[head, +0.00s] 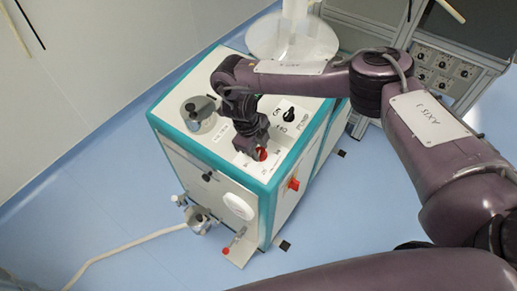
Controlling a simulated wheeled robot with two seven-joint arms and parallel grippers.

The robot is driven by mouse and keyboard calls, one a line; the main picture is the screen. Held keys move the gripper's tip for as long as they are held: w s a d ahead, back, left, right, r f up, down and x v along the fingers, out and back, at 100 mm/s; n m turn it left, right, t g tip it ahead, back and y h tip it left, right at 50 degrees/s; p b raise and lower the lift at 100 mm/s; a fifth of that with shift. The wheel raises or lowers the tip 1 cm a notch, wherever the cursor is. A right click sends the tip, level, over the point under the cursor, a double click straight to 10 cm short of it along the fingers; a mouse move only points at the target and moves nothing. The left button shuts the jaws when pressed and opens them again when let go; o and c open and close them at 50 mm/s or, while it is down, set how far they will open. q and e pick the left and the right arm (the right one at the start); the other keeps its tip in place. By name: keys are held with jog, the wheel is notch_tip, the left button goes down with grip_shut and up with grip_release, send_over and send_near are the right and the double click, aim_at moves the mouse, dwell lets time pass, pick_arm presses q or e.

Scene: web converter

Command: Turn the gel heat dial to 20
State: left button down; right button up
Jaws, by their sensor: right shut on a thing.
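The gel heat dial (261,154) is a red knob on the sloped top panel of a white and teal machine (215,145). My right gripper (257,150) points down over the panel and is shut on the dial. The gripper hides most of the dial and part of the scale printed around it, so I cannot read the setting. My left gripper is not in view.
A black pump switch (289,115) sits behind the dial on the same panel. A red button (293,184) juts from the machine's right side.

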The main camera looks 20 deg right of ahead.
jog(key=n+b, duration=0.1)
jog(key=n, duration=0.3)
jog(key=shift+n+t+h+b, duration=0.3)
jog(key=shift+n+b, duration=0.05)
jog(key=shift+n, duration=0.05)
dwell(0.4)
jog(key=o, duration=1)
jog(key=shift+c, duration=0.2)
jog(key=v, duration=0.7)
jog(key=shift+r, duration=0.4)
jog(key=shift+s+a, duration=0.1)
jog(key=shift+a, duration=0.05)
